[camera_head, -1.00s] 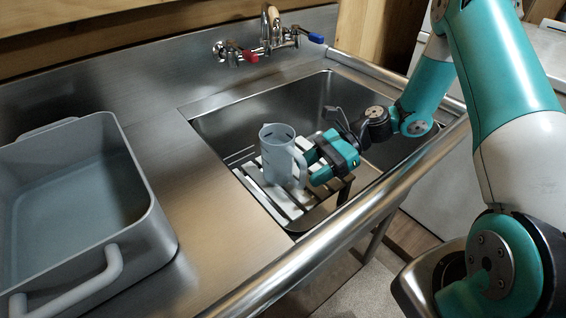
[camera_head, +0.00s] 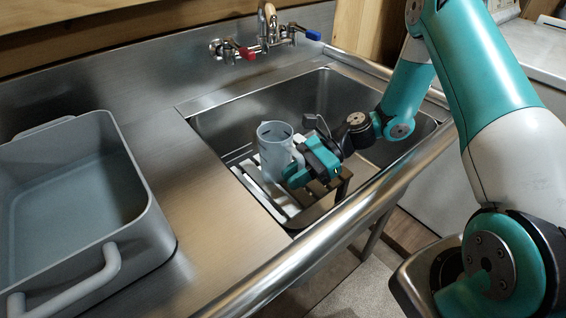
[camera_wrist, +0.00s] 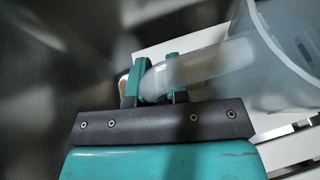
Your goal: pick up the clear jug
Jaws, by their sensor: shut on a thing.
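The clear jug (camera_head: 275,150) is a pale, see-through, upright vessel in the sink, over the white slatted rack. Its handle faces right, toward my gripper (camera_head: 294,172). In the wrist view the jug's body (camera_wrist: 285,55) fills the upper right, and its handle (camera_wrist: 200,68) runs left between the two teal fingers of my gripper (camera_wrist: 158,82). The fingers are shut on the handle. I cannot tell whether the jug's base touches the rack; my gripper hides part of the jug's lower right side.
The slatted rack (camera_head: 262,188) lies in the left part of the steel sink (camera_head: 215,120). A large grey pan (camera_head: 160,235) stands on the counter at left. The tap (camera_head: 268,30) is behind the sink, and a rounded rail (camera_head: 330,228) runs along the front. Bare counter lies between pan and sink.

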